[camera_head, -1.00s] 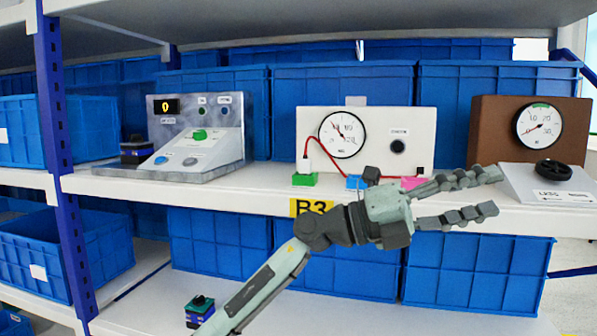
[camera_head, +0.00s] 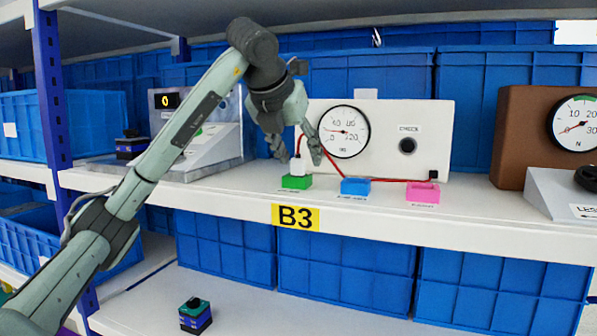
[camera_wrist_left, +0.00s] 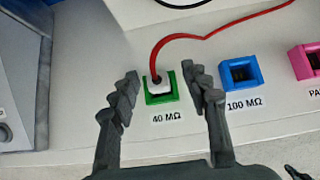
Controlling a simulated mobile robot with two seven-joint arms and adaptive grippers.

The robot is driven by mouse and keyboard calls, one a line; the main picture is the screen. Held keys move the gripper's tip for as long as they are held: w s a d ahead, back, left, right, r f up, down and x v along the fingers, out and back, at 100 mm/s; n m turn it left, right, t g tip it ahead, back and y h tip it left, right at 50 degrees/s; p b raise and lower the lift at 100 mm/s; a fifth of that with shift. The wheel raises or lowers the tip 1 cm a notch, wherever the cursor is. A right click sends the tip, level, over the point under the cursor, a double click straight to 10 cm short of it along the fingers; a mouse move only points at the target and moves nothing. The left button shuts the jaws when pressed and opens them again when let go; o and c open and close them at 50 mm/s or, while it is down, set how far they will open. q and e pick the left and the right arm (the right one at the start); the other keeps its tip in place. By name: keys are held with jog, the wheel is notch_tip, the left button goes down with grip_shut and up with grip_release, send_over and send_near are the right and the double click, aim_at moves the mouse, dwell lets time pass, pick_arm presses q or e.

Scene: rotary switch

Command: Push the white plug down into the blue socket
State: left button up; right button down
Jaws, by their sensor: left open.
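The white plug (camera_head: 298,170) sits in the green socket (camera_head: 296,182) on the shelf, with a red cable rising from its top. In the left wrist view the white plug (camera_wrist_left: 159,87) stands between my fingers, and the green socket (camera_wrist_left: 160,99) carries the label 40 MΩ. The blue socket (camera_head: 355,186) is to its right and looks empty; it also shows in the left wrist view (camera_wrist_left: 240,75), labelled 100 MΩ. My left gripper (camera_head: 296,162) is open, pointing down, its fingers on either side of the plug without visible contact. My right gripper is not in view.
A pink socket (camera_head: 422,192) stands right of the blue one. Behind is a white panel (camera_head: 425,125) with a round gauge (camera_head: 344,131) and black knob. A grey console (camera_head: 215,150) is at left, a brown gauge box (camera_head: 515,140) at right. The shelf front edge is clear.

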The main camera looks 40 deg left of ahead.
aim_at(302, 167)
pick_arm(q)
jog(key=x, duration=0.5)
jog(key=shift+a, duration=0.25)
jog(key=shift+c, duration=0.4)
grip_shut()
